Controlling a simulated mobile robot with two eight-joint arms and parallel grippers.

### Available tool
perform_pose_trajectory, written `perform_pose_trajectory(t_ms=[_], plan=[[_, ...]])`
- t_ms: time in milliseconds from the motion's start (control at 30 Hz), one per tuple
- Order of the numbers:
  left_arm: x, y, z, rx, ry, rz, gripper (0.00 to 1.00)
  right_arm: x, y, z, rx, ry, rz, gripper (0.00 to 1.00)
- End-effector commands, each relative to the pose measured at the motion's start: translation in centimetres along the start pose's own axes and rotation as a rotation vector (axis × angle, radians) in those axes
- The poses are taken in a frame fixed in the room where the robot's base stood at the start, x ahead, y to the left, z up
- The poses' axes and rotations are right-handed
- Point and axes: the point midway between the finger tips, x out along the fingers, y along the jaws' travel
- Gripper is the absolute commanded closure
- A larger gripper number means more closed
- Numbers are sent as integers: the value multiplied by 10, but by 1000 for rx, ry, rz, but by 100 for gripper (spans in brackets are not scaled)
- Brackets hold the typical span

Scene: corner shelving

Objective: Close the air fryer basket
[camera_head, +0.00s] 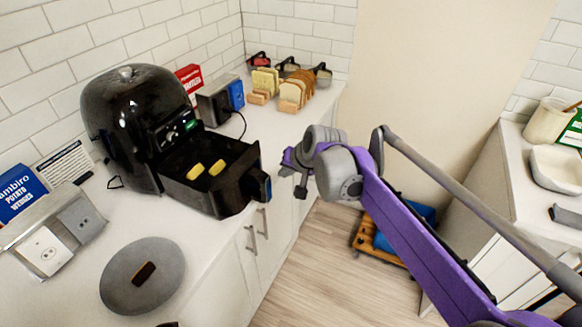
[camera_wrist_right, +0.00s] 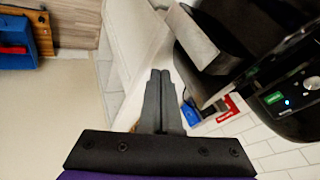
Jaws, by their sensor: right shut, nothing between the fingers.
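The black air fryer (camera_head: 125,110) stands on the white counter against the tiled wall. Its basket (camera_head: 215,198) is pulled out toward the counter's front edge, with two yellow pieces (camera_head: 207,170) inside. The basket handle (camera_head: 263,186) faces the aisle. My right gripper (camera_head: 287,170) is just right of the handle, apparently apart from it, over the aisle. In the right wrist view its fingers (camera_wrist_right: 160,75) are shut and empty. The fryer (camera_wrist_right: 290,95) and basket (camera_wrist_right: 200,45) are at the right there. My left gripper is not in view.
A grey lid (camera_head: 143,278) lies at the front of the counter. A wall socket panel (camera_head: 55,235) is on the left. The aisle floor (camera_head: 310,270) is open, with a wooden dolly (camera_head: 372,240).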

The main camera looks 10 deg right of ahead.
Motion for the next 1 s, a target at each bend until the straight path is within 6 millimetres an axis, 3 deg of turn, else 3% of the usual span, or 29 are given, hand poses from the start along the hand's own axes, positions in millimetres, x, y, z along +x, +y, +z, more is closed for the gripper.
perform_pose_trajectory(t_ms=[100, 300, 1000], plan=[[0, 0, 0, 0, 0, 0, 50, 24, -3, 0, -1, -1, -2, 100], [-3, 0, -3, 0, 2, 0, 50, 33, -28, 0, -2, 0, -1, 100], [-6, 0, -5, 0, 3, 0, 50, 43, -46, -1, -3, 0, 0, 100]])
